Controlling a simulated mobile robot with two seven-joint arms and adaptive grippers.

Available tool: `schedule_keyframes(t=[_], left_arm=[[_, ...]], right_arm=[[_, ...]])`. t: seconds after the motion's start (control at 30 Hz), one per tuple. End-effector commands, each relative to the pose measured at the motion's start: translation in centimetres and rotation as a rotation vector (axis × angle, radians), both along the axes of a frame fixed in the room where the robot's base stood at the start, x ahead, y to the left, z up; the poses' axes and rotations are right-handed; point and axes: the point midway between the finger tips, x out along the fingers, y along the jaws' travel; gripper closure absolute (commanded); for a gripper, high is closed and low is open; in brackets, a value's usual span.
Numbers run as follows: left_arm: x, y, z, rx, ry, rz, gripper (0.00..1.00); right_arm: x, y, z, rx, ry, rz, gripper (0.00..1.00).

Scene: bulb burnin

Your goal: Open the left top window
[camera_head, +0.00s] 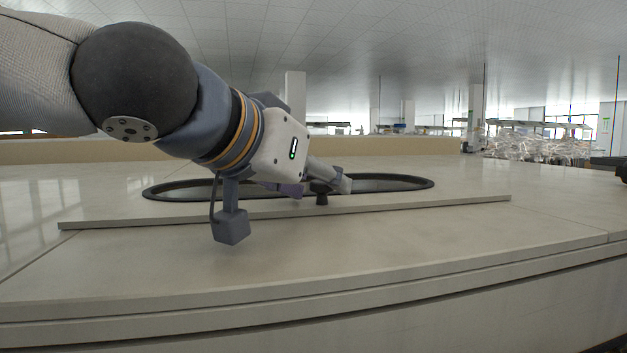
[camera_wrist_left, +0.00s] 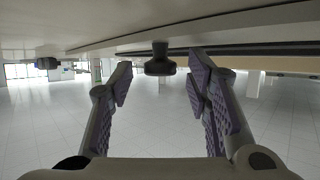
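The left top window appears as a pale flat panel (camera_head: 440,204) with a dark-rimmed oval pane (camera_head: 395,184) on the broad pale top surface. It looks closed, lying flat. A small black knob (camera_head: 321,192) stands at the panel's near side. It also shows in the left wrist view as a dark knob (camera_wrist_left: 160,62). My left gripper (camera_head: 318,186) is low over the panel at the knob. In the left wrist view its purple-padded fingers (camera_wrist_left: 160,75) are wide apart, with the knob in the gap and clear space on both sides. My right gripper is out of view.
The pale top surface (camera_head: 300,265) is clear in front of the panel. A dark object (camera_head: 622,170) is cut off at the right edge. A tan ledge (camera_head: 400,145) runs along the back. Racks with clear-wrapped goods (camera_head: 535,140) stand far off.

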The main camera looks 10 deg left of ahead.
Motion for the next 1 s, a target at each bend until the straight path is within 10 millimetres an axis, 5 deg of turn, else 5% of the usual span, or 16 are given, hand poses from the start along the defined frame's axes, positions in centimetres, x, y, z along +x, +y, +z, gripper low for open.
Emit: schedule_keyframes(t=[0.03,0.2,0.57,1.0], left_arm=[[0.0,0.0,0.0,0.0,-0.001,0.0,0.67],[0.0,0.0,0.0,0.0,0.0,0.0,1.0],[0.0,0.1,1.7,-0.019,0.033,0.003,1.0],[3.0,1.2,10.3,-0.054,0.113,0.0,1.0]], right_arm=[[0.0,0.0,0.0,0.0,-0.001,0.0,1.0],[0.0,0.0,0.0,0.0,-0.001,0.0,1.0],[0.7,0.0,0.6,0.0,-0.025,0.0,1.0],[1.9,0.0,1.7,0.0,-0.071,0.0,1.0]])
